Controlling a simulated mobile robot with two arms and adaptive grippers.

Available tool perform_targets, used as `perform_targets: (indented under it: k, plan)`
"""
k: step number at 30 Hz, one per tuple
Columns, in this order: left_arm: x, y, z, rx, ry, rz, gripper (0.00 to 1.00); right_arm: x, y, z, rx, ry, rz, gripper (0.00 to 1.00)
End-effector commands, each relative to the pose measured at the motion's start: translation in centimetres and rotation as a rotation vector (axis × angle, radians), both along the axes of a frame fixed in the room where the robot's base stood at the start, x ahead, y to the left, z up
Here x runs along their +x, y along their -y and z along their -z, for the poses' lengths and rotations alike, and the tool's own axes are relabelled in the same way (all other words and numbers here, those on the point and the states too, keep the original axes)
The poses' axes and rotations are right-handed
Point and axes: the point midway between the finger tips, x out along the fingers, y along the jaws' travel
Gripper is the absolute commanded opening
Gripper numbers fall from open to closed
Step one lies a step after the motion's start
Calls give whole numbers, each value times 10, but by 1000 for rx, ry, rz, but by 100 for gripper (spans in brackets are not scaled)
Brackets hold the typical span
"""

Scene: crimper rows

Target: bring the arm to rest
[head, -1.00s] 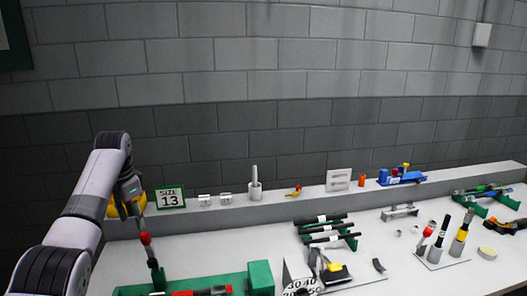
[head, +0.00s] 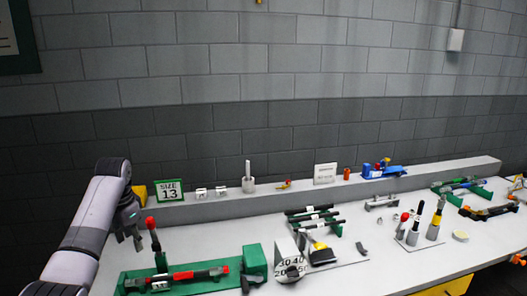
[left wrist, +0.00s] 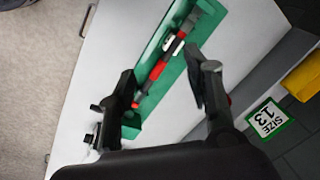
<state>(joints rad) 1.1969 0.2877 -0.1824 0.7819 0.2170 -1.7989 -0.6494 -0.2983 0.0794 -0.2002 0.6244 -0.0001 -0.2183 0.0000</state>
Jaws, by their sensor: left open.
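My left gripper (head: 134,226) hangs above the left end of the workbench in the head view, open and empty. In the left wrist view its two fingers (left wrist: 163,98) stand apart, with the green tray (left wrist: 192,75) and a red-and-black tool (left wrist: 160,70) below and beyond them. The tray (head: 130,285) and the tool (head: 190,275) lie at the bench's front left in the head view. A red-knobbed lever (head: 151,224) stands close to the right of the gripper. My right gripper is in neither view.
A "SIZE 13" sign (head: 169,190) and a yellow object (head: 138,191) are behind the gripper. A rack of dark rods (head: 315,221), a numbered dial (head: 289,263) and upright tools (head: 436,220) stand farther right. The bench top (head: 215,240) behind the tray is clear.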

Motion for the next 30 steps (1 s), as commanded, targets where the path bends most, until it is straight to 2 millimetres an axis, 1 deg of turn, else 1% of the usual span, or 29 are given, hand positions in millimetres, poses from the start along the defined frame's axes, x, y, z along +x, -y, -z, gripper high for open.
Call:
perform_targets:
  k: [1, 5, 8, 11, 12, 14, 15, 17, 18, 20, 22, 23, 24, 26, 27, 29, 30]
  plan:
    - [-3, 3, 12, 6, -1, 0, 46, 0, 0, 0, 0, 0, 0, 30]
    - [-10, 13, 40, 18, 4, -3, 46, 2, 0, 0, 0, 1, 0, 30]
    - [-20, 22, 66, 29, 10, -8, 46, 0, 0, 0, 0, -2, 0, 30]
    - [-37, 35, 100, 36, 18, -12, 46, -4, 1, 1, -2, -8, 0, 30]
    - [-47, 41, 116, 38, 22, -16, 46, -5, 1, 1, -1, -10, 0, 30]
    - [-63, 52, 139, 39, 31, -21, 46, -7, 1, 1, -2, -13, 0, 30]
    - [-76, 59, 154, 37, 38, -25, 46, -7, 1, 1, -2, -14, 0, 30]
    - [-96, 69, 174, 31, 46, -34, 46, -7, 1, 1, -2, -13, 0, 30]
    - [-111, 76, 186, 27, 54, -40, 46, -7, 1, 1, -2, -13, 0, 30]
    - [-133, 86, 202, 17, 64, -51, 46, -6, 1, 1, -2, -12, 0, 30]
    - [-162, 98, 218, 2, 73, -66, 46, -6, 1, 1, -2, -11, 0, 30]
    - [-175, 103, 224, -6, 78, -73, 46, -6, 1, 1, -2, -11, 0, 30]
    - [-192, 109, 231, -15, 86, -84, 46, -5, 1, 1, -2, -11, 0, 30]
    - [-219, 118, 239, -31, 95, -102, 46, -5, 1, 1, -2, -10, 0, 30]
    - [-238, 123, 242, -44, 100, -115, 46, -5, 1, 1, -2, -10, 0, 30]
    - [-265, 131, 246, -63, 109, -138, 46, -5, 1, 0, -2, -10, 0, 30]
    - [-283, 136, 246, -76, 115, -154, 46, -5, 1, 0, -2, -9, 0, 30]
